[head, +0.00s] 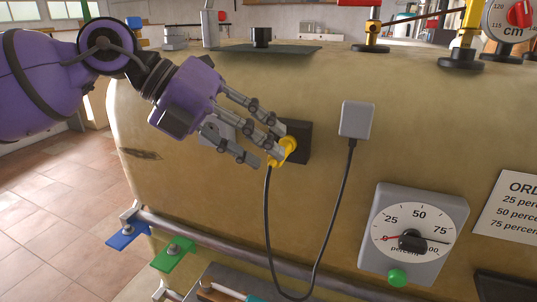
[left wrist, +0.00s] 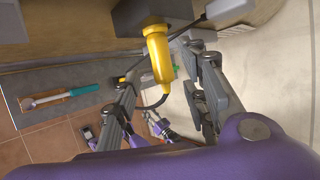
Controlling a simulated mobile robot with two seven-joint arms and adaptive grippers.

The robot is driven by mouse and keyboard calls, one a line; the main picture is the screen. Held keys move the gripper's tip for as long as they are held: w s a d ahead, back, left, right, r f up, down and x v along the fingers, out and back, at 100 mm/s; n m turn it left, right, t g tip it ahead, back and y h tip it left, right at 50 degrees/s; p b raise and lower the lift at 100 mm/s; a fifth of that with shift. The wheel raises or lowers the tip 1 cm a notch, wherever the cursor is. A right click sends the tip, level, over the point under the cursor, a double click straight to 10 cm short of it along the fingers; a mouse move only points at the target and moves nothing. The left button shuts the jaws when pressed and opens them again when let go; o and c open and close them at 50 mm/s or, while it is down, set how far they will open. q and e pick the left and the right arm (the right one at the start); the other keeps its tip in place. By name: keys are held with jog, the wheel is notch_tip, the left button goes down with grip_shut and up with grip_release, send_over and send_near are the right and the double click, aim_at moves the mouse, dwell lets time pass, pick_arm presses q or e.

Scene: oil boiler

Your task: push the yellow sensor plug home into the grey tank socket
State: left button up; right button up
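The yellow sensor plug (head: 284,149) stands at the face of the dark grey socket block (head: 303,136) on the tank. A black cable hangs from its lower end. In the left wrist view the plug (left wrist: 160,58) points up against the socket block (left wrist: 150,14); how deep it sits I cannot tell. My left gripper (head: 272,149) is at the plug, its fingers on either side.
A light grey box (head: 357,119) on the tank, right of the socket, holds the cable's other end. A percent dial (head: 414,234) with a green button is further right. A pipe (head: 240,255) with blue and green tabs runs below. The tank face between is clear.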

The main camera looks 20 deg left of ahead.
pick_arm(q)
jog(key=shift+x, duration=0.95)
grip_shut()
